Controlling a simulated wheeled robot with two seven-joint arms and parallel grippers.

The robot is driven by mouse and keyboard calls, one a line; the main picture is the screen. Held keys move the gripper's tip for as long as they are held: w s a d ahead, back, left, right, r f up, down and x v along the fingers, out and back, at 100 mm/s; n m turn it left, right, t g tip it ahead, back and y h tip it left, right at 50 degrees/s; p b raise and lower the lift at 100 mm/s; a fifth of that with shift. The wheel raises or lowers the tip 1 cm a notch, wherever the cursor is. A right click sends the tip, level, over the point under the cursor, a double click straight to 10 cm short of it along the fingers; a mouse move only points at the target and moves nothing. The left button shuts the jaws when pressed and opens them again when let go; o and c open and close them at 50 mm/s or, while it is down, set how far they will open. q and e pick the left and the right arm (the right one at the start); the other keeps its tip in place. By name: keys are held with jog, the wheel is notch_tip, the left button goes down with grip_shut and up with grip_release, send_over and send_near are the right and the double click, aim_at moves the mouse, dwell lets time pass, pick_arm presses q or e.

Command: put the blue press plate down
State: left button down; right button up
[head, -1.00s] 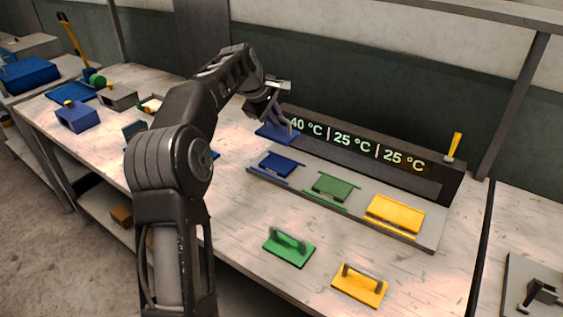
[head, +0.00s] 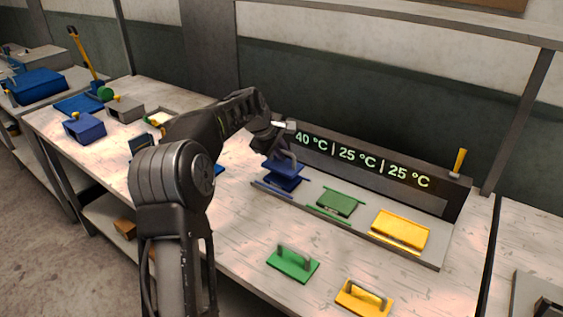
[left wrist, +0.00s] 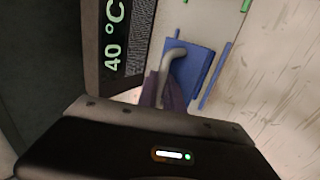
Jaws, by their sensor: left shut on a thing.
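My left gripper (head: 284,154) is shut on the handle of the blue press plate (head: 279,169). The plate is roughly level over the blue die (head: 288,185) at the left end of the grey station, under the 40 °C reading. A thin gap seems to show between plate and die, but I cannot tell whether they touch. In the left wrist view the plate (left wrist: 198,72) hides most of the die, and its grey handle (left wrist: 172,57) runs to the fingers. A blue strip (left wrist: 216,78) lies beside it. My right gripper is not in view.
The station (head: 432,256) also bears a green die (head: 338,202) and a yellow die (head: 399,230). Its display panel (head: 445,202) stands close behind. A green press plate (head: 293,265) and a yellow press plate (head: 362,300) lie in front. Blue and grey boxes stand at left.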

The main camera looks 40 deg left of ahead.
aim_at(282, 163)
pick_arm(q)
notch_tip(282, 163, down, 3)
jog(key=shift+f, duration=0.15)
jog(key=shift+f, duration=0.15)
jog(key=c, duration=1.5)
grip_release()
jog(key=shift+f, duration=0.1)
jog(key=shift+s+r, duration=0.1)
jog(key=shift+r, duration=0.15)
jog(key=b+v, duration=0.1)
jog(key=v, duration=1)
jog(key=shift+s+r, duration=0.2)
jog(key=shift+r, duration=0.15)
